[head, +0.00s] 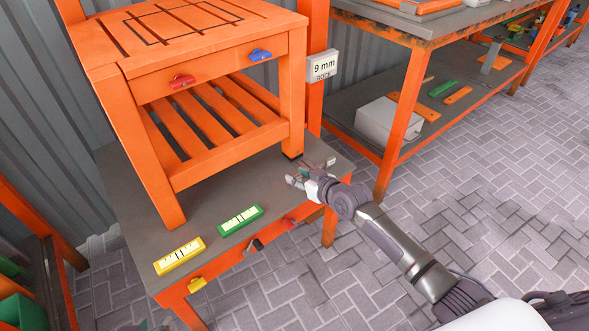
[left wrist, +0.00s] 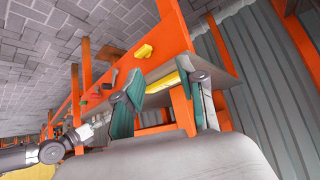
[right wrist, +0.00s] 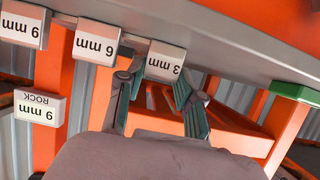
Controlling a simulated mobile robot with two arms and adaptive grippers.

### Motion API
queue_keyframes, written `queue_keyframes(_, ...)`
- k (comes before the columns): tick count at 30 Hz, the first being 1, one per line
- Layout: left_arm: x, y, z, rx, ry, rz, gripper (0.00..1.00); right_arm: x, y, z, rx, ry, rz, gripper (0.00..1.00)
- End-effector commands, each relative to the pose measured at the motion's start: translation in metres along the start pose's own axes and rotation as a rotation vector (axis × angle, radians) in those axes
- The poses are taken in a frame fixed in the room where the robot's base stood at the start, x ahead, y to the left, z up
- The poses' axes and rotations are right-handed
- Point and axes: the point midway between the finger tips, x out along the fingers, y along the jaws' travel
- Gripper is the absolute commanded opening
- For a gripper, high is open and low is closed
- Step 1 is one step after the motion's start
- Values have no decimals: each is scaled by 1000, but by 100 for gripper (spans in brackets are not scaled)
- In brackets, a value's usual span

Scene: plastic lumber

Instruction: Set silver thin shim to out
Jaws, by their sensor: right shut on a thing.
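My right gripper (head: 297,177) is over the right end of the grey table. In the right wrist view its fingers (right wrist: 158,75) stand on either side of a pale piece marked 3 mm (right wrist: 166,62), which looks like the silver thin shim. The gripper is shut on it, though the contact is partly hidden. Similar pale pieces marked with mm labels (right wrist: 96,42) are beside it. My left gripper (left wrist: 159,70) has its fingers apart and empty, away from the table's front edge. In the head view the right gripper covers most of the shim area.
A 9 mm ROCK sign (head: 322,66) is on a post.

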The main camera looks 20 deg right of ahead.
Motion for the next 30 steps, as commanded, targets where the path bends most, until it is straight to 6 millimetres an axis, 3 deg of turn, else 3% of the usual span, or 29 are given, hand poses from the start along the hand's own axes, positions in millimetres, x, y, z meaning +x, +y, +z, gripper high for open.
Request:
queue_keyframes(7,-14,-5,39,-5,-203,-11,40,-12,0,6,-1,-5,0,0)
queue_keyframes(18,-15,-6,44,-6,-227,-12,40,-12,0,8,0,-7,-1,0)
queue_keyframes(19,-15,-6,44,-6,-227,-12,40,-12,0,8,0,-8,-1,41)
queue_keyframes(21,-15,-6,44,-6,-227,-12,40,-12,0,8,0,-7,-1,53)
queue_keyframes(23,-15,-6,44,-6,-226,-12,40,-12,0,8,0,-6,-1,62)
queue_keyframes(30,-15,-6,44,-6,-225,-12,40,-12,0,6,0,-3,-1,62)
